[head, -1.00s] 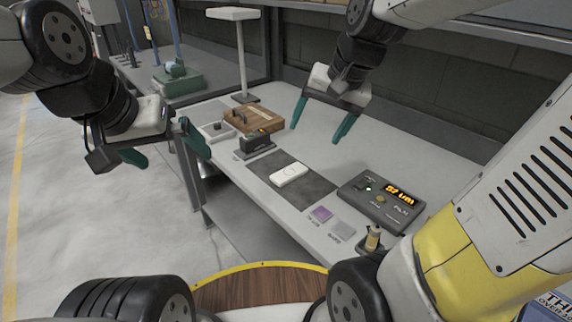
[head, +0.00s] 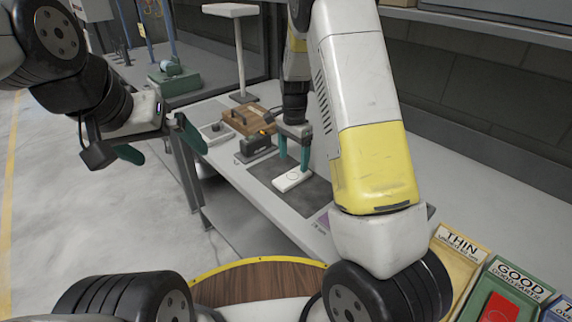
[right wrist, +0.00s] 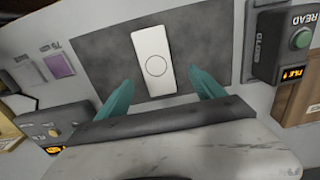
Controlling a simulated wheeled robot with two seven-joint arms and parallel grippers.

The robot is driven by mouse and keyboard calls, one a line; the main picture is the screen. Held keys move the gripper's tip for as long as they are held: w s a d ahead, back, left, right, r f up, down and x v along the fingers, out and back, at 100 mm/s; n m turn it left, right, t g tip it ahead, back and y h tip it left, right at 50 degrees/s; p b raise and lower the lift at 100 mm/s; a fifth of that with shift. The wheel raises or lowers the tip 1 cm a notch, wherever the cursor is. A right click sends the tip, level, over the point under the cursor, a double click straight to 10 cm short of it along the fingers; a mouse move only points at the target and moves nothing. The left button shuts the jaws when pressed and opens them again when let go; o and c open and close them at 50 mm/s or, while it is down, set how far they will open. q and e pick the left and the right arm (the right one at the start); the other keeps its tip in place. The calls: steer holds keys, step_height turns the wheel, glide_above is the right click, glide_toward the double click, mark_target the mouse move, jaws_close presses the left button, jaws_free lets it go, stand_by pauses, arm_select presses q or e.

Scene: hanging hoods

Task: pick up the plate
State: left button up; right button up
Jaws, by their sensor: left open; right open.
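The plate (head: 292,180) is a flat white rectangle with a thin circle marked on its face. It lies on the dark grey mat (head: 262,170) on the bench, and it shows whole in the right wrist view (right wrist: 153,60). My right gripper (head: 293,164) is open and empty, pointing down at the plate. In the right wrist view its teal fingertips (right wrist: 162,78) are spread to either side of the plate's near end; I cannot tell their exact height over it. My left gripper (head: 167,151) is open and empty, off the bench's left side.
Beyond the plate stand a dark device (head: 254,148) and a wooden box (head: 248,120). A purple square (right wrist: 61,64) and a grey square (right wrist: 27,74) lie beside the mat. Labelled bins, THIN (head: 461,243) and GOOD (head: 519,280), are at right. My right arm hides part of the bench.

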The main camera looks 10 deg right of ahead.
mark_target(292, 176)
steer(key=f, duration=0.5)
steer(key=shift+s+a+f, duration=0.15)
steer(key=shift+s+f, duration=0.15)
steer(key=shift+s, duration=0.1)
steer(key=c, duration=1.6)
steer(key=shift+r, duration=0.1)
